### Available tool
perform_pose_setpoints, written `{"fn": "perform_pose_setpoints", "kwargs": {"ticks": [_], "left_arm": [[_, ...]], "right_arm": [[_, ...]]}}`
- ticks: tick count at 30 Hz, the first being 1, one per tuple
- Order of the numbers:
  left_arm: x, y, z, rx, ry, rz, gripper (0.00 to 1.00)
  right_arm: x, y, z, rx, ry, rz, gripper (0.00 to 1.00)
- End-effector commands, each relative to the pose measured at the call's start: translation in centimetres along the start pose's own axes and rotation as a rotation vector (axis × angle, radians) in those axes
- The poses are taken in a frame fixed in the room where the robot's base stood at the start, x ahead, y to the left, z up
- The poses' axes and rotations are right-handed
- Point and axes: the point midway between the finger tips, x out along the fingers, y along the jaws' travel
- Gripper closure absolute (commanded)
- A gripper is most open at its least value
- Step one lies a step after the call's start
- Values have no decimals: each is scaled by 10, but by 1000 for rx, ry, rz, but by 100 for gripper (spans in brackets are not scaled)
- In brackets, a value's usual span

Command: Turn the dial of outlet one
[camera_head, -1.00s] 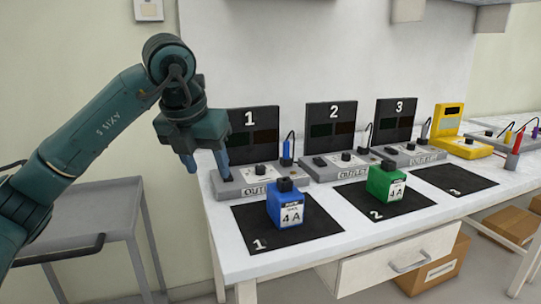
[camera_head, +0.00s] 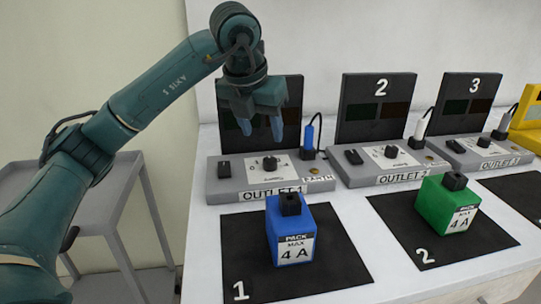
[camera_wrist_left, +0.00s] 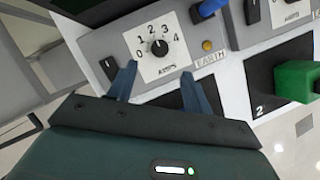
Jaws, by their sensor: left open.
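Outlet one (camera_head: 225,184) is a grey box on the bench with a black dial (camera_head: 270,163) on a white plate and a black switch (camera_head: 224,169) to its left. In the left wrist view the dial (camera_wrist_left: 158,47) sits on a scale from 0 to 4; its exact setting is too small to tell. My left gripper (camera_head: 262,130) is open and empty, its fingers pointing down above the dial, apart from it. In the wrist view its fingertips (camera_wrist_left: 158,74) lie to either side below the dial. The dark display stands behind the gripper, which hides its number. My right gripper is not in view.
A blue plug (camera_head: 309,135) stands upright at the outlet's right end. A blue pack (camera_head: 280,239) sits in front on a black mat (camera_head: 340,262); a green pack (camera_head: 437,210) sits on mat two. Outlet two (camera_head: 352,180) is close on the right. A grey cart (camera_head: 88,197) stands left.

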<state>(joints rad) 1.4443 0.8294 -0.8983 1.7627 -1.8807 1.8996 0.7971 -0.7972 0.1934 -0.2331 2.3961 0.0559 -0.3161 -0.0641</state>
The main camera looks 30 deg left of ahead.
Motion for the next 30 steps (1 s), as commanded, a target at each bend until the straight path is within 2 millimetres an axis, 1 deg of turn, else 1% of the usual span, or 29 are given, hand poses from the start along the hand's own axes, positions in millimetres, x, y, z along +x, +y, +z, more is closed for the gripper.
{"fn": "perform_pose_setpoints", "kwargs": {"ticks": [1,6,12,15,18,26,30], "left_arm": [[15,0,-2,0,5,1,50],[50,0,-2,0,4,0,50],[79,0,-1,0,2,0,50],[86,0,-1,0,1,0,50],[90,0,0,1,0,-1,50],[90,0,0,1,0,-1,50],[90,0,0,1,0,0,61]], "right_arm": [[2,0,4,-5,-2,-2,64],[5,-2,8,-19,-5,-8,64],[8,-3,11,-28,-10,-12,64],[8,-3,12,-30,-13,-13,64],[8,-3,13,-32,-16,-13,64],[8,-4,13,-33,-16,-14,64],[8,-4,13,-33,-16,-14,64]]}}
